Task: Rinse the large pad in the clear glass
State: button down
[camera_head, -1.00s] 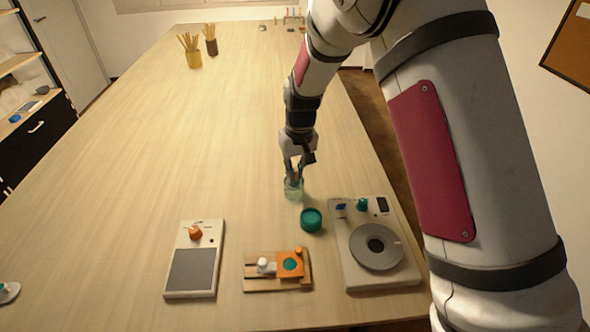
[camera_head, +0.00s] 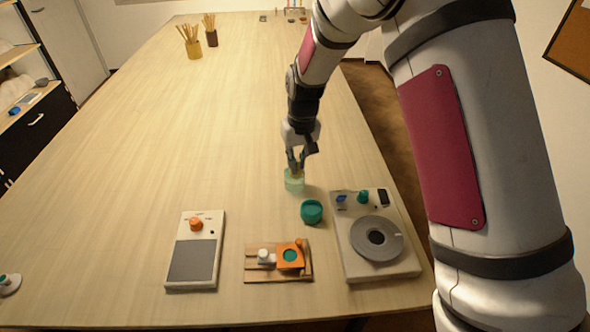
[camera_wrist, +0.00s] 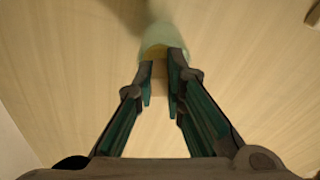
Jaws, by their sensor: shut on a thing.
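The clear glass (camera_head: 294,184), pale green and see-through, stands upright on the table in the head view. It also shows at the top of the wrist view (camera_wrist: 157,36). My gripper (camera_head: 296,164) points down at the glass's mouth, its fingertips at or just inside the rim. In the wrist view its two green-lined fingers (camera_wrist: 160,75) are a little apart, with a small tan piece (camera_wrist: 160,77) between the tips, likely the large pad. A yellowish patch shows at the glass's mouth. How deep the pad sits is hidden.
A teal round pot (camera_head: 311,211) stands close in front of the glass. A device with a grey disc (camera_head: 377,239), a wooden fixture with an orange block (camera_head: 290,256) and a grey-pad device (camera_head: 194,258) lie nearer. Brush cups (camera_head: 194,50) stand far back. The table's left middle is clear.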

jog(key=shift+a+f, duration=0.4)
jog(key=shift+f, duration=0.1)
jog(key=shift+d+r, duration=0.2)
jog(key=shift+r, duration=0.15)
jog(key=shift+r, duration=2)
jog(key=shift+r+p, duration=0.45)
jog(key=shift+r, duration=1.3)
jog(key=shift+s, duration=0.1)
